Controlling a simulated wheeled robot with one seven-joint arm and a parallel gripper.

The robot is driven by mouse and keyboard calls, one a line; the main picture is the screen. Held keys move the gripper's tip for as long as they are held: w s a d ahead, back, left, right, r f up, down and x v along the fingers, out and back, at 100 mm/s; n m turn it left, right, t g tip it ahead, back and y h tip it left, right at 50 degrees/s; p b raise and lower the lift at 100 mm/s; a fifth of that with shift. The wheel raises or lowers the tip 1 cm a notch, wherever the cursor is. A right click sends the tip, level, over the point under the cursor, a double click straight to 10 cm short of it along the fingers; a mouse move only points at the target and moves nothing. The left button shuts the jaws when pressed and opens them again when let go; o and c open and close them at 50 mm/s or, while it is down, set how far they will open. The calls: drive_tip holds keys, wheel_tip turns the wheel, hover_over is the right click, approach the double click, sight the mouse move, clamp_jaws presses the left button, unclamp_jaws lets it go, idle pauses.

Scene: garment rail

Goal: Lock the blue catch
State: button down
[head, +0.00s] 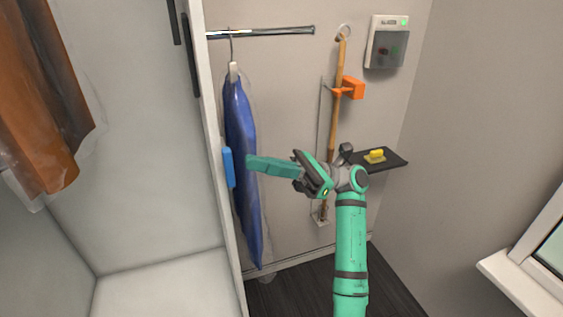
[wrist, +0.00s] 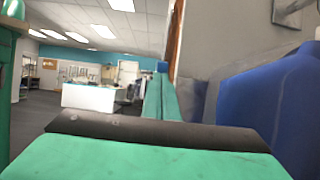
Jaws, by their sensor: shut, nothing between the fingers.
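The blue catch (head: 228,167) is an upright blue bar on the front edge of the white cabinet wall (head: 213,120). A small blue patch just past my fingertips in the wrist view looks like the same catch (wrist: 162,66). My gripper (head: 250,163) is shut and empty, its green fingers pointing left at the catch. A small gap seems to show between fingertips and catch; contact cannot be told for certain. My gripper's fingers also show end-on in the wrist view (wrist: 160,95).
A blue garment bag (head: 243,150) hangs from a rail (head: 265,32) behind my fingers. A wooden pole (head: 336,110) with an orange clamp (head: 350,87), a black shelf (head: 390,161) with a yellow item (head: 375,155), and a wall box (head: 387,42) are at right. An orange garment (head: 35,100) hangs left.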

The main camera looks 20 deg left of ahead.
drive_tip(key=w+d, duration=0.8)
drive_tip(key=d, duration=0.2)
drive_tip(key=shift+w, duration=0.25)
drive_tip(key=shift+d, duration=0.1)
drive_tip(key=shift+f, duration=0.15)
